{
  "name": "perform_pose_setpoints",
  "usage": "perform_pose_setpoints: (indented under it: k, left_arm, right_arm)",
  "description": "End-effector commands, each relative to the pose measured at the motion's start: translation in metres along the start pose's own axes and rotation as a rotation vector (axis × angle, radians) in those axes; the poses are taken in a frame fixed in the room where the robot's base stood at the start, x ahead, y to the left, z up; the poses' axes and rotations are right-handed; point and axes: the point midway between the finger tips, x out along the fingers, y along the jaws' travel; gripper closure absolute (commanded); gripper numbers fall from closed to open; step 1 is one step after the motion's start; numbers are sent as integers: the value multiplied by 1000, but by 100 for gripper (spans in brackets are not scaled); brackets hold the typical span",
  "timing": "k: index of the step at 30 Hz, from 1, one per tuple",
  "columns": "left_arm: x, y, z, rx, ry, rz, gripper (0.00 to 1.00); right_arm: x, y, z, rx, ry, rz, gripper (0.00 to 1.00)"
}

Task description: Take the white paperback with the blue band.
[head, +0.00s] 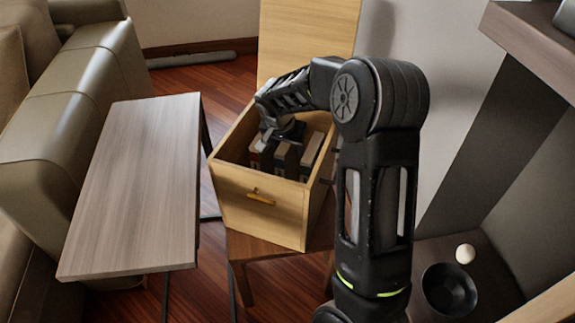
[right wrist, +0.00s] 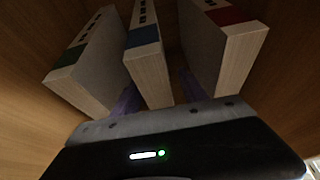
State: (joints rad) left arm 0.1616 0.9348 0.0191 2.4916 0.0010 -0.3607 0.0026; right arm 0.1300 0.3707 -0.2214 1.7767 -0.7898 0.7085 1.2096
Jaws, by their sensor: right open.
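The white paperback with the blue band (right wrist: 148,70) stands upright in the middle of three books in the right wrist view. In the head view it (head: 281,162) is partly covered by my right gripper (head: 284,138). That gripper reaches down into the wooden box (head: 262,205) and is open. In the right wrist view its purple-grey fingers (right wrist: 158,92) show in the gaps on either side of the blue-banded book. I cannot tell whether they touch it. My left gripper is not in view.
A green-banded book (right wrist: 85,65) and a red-banded book (right wrist: 225,45) stand close on either side. The box sits on a wooden stool (head: 262,247). A grey-brown table (head: 140,185) is left; a black bowl (head: 449,290) and white ball (head: 465,254) are right.

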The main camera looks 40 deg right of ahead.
Motion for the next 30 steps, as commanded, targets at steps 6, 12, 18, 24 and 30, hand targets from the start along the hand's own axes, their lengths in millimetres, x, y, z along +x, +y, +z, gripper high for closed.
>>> perform_pose_setpoints:
  k: [6, 12, 18, 24, 30]
  left_arm:
    - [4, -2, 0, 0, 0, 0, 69]
    - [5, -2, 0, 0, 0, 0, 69]
    - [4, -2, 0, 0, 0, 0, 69]
    - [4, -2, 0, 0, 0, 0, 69]
    - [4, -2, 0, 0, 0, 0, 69]
  right_arm:
    - [2, 0, 1, 0, 0, 0, 49]
    - [2, 0, 1, 0, 0, 0, 49]
    - [2, 0, 1, 0, 0, 0, 49]
    - [2, 0, 1, 0, 0, 0, 65]
    - [2, 0, 1, 0, 0, 0, 81]
